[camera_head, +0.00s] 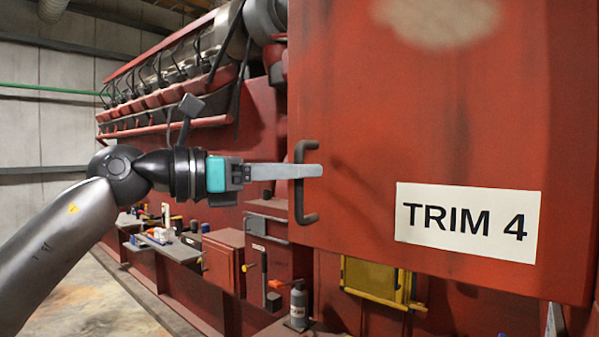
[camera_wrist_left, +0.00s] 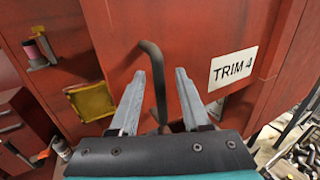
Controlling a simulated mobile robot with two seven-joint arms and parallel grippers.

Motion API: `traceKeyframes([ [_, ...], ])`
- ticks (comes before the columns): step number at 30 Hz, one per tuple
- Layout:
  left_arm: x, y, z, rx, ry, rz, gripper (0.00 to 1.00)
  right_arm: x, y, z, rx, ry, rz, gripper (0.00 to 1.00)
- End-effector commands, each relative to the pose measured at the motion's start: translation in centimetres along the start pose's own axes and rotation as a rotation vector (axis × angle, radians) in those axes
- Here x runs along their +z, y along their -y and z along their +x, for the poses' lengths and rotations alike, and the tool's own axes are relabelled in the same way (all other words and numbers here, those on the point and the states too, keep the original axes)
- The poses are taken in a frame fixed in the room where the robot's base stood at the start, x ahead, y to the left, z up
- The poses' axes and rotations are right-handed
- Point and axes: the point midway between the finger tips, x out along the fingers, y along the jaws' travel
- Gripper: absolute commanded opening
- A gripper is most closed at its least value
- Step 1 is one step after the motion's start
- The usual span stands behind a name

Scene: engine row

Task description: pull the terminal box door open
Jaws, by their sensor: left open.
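The terminal box door (camera_head: 450,130) is a large red panel with a white TRIM 4 label (camera_head: 467,222), filling the right of the head view; it also shows in the left wrist view (camera_wrist_left: 190,40). Its dark bar handle (camera_head: 300,210) is upright near the door's left edge. My left gripper (camera_head: 318,171) reaches the handle from the left. In the left wrist view the open fingers (camera_wrist_left: 159,73) stand on either side of the handle (camera_wrist_left: 158,80), with gaps showing. Whether the door is ajar cannot be told. My right gripper is out of view.
A yellow-framed box (camera_head: 376,280) is below the door. A grey bottle (camera_head: 298,306) stands lower, near a red cabinet (camera_head: 223,260). A shelf (camera_head: 175,248) with small items runs along the red engine at left. Bare floor (camera_head: 80,300) shows at lower left.

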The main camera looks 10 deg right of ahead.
Motion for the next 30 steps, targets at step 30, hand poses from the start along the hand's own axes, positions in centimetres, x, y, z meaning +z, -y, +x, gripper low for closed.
traceKeyframes([
  [30,0.0,0.0,-14.3,-0.001,-0.001,-0.001,0.47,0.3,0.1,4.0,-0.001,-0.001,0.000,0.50],
])
